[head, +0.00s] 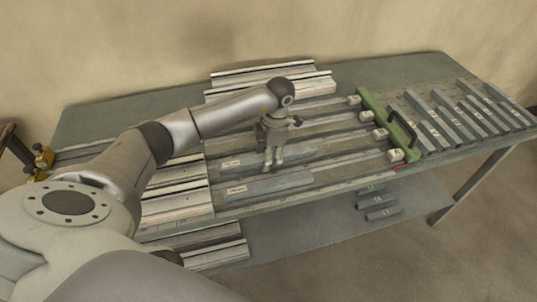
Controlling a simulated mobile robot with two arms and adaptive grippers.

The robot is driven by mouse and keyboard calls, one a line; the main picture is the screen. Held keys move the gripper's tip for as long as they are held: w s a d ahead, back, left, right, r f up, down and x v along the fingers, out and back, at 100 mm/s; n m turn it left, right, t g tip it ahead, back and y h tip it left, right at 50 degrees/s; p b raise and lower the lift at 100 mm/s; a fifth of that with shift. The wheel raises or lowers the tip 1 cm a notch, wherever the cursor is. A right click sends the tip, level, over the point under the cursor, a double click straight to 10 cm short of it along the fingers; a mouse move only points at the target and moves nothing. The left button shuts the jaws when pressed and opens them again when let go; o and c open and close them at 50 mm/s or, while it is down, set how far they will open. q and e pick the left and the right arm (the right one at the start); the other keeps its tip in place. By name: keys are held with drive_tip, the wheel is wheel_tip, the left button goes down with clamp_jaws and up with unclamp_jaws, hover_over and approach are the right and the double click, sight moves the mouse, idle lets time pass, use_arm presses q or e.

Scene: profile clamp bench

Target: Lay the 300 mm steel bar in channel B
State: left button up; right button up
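My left gripper (273,165) points down over the middle of the bench, at a grey steel bar (296,152) with a pale label. I cannot tell whether its fingers are closed on that bar or just around it. A second labelled grey bar (285,183) lies nearer the front edge, parallel to the first. Long channels run across the bench to small white letter blocks (380,134) at their right ends; the letters are too small to read, so I cannot tell which is channel B. The bar lengths are also unreadable. My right gripper is not in view.
A green clamp beam with a dark handle (376,104) stands across the channel ends. Several labelled grey bars (455,117) lie to its right. Pale profiles (265,80) lie at the back, and others at the left. More bars (378,203) lie on the lower shelf.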

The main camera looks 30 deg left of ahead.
sight(274, 154)
use_arm(q)
drive_tip(key=shift+r+p, duration=0.25)
drive_tip(key=shift+p, duration=0.2)
wheel_tip(274, 154, up, 13)
drive_tip(key=w+d+b, duration=0.1)
drive_tip(key=b, duration=0.1)
drive_tip(key=shift+f, duration=0.2)
drive_tip(key=shift+f, duration=0.1)
